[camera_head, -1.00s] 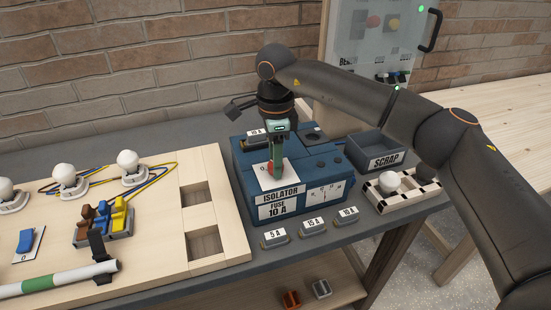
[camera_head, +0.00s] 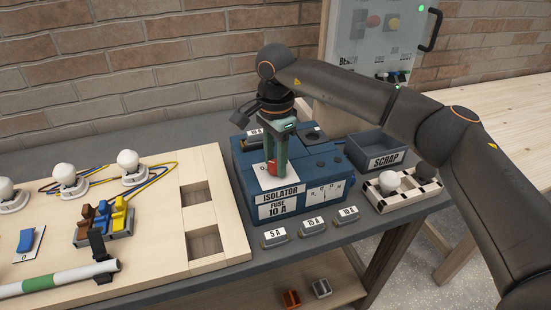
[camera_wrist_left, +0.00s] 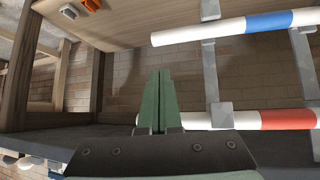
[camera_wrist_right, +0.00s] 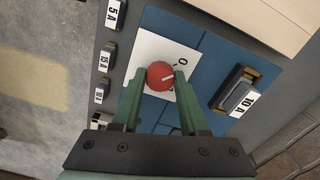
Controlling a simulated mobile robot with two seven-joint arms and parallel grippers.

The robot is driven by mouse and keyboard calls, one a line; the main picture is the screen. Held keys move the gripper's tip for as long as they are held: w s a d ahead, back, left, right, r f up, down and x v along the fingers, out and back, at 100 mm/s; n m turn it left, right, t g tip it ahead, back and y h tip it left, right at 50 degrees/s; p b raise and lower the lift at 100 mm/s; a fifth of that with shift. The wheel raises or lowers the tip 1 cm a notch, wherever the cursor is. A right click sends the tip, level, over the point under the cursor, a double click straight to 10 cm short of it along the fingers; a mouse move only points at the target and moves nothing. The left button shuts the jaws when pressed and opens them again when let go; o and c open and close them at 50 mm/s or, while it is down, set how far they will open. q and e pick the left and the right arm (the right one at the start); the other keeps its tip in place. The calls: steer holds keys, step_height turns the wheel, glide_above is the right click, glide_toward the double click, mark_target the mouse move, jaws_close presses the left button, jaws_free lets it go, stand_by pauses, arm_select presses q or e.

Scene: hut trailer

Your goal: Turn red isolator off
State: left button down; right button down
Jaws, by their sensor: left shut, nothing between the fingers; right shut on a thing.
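The red isolator knob (camera_head: 272,169) sits on a white plate (camera_head: 264,181) on top of the blue box labelled ISOLATOR FUSE 10 A (camera_head: 278,208). My right gripper (camera_head: 274,168) points down from above with its green fingers on either side of the knob, shut on it. In the right wrist view the round red knob (camera_wrist_right: 160,76) with a pale pointer line lies between the fingertips, and a "0" mark shows on the plate. My left gripper (camera_wrist_left: 160,78) is shut and empty, below bench level near striped tubes; it is not in the head view.
Fuses labelled 5 A (camera_head: 275,236), 15 A (camera_head: 312,227) and 10 A (camera_head: 347,215) lie along the bench front. A SCRAP bin (camera_head: 375,152) and a small rack (camera_head: 402,192) stand right of the box. A wooden board (camera_head: 150,235) with lamps and switches fills the left.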

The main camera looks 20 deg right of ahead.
mark_target(275, 164)
steer(key=shift+r, duration=0.1)
steer(key=shift+c, duration=2.2)
jaws_free()
step_height(275, 164, up, 12)
steer(key=shift+r+b, duration=0.25)
steer(key=shift+b, duration=0.05)
steer(key=shift+f, duration=0.1)
